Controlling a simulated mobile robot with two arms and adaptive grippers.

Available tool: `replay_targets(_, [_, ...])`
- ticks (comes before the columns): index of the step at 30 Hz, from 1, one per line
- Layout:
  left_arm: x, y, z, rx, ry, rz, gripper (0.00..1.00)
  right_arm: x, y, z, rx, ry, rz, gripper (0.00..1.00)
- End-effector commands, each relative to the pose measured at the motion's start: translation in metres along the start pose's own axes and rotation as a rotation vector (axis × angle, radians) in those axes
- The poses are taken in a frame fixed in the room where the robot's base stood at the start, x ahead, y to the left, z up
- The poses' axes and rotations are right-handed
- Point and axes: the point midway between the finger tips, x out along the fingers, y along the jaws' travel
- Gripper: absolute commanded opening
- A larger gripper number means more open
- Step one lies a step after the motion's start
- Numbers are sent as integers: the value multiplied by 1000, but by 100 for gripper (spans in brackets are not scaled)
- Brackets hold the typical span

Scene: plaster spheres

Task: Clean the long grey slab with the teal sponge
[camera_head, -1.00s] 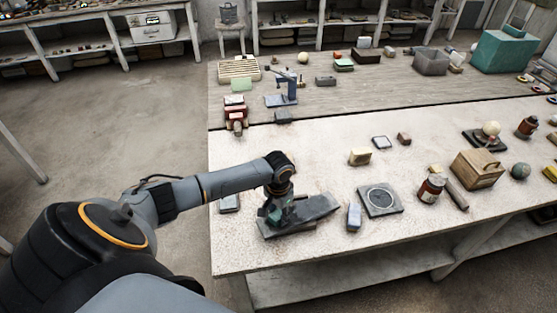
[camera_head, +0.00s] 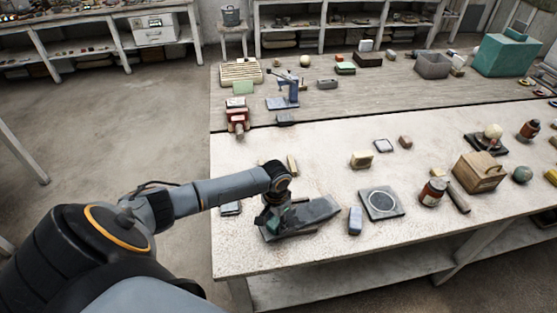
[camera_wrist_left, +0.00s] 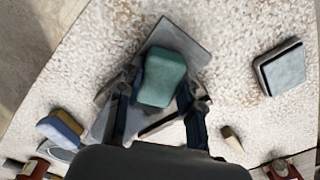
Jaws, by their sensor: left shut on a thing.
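The long grey slab (camera_head: 322,208) lies near the front left edge of the pale table. Its bare end also shows in the left wrist view (camera_wrist_left: 182,42). My left gripper (camera_head: 280,220) is over the slab's left part, pointing down. In the left wrist view the gripper (camera_wrist_left: 158,100) is shut on the teal sponge (camera_wrist_left: 163,78), with a finger at each side. The sponge is over the slab; I cannot tell whether its underside presses on it. In the head view only a bit of the sponge (camera_head: 289,212) shows. My right gripper is not in view.
A blue-grey block (camera_head: 355,221) and a dark square plate with a ring (camera_head: 381,203) lie right of the slab. A small grey block (camera_head: 230,209) lies left of it. A red-brown jar (camera_head: 432,192) and a wooden box (camera_head: 479,172) stand farther right.

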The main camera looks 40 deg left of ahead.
Motion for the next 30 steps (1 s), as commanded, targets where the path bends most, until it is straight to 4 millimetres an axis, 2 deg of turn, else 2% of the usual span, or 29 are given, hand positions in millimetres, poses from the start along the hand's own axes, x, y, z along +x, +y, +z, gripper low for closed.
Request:
replay_targets(8, [1, 0, 3, 0, 1, 0, 11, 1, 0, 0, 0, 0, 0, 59])
replay_targets(30, [2, 0, -33, -1, 3, 1, 11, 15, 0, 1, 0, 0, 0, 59])
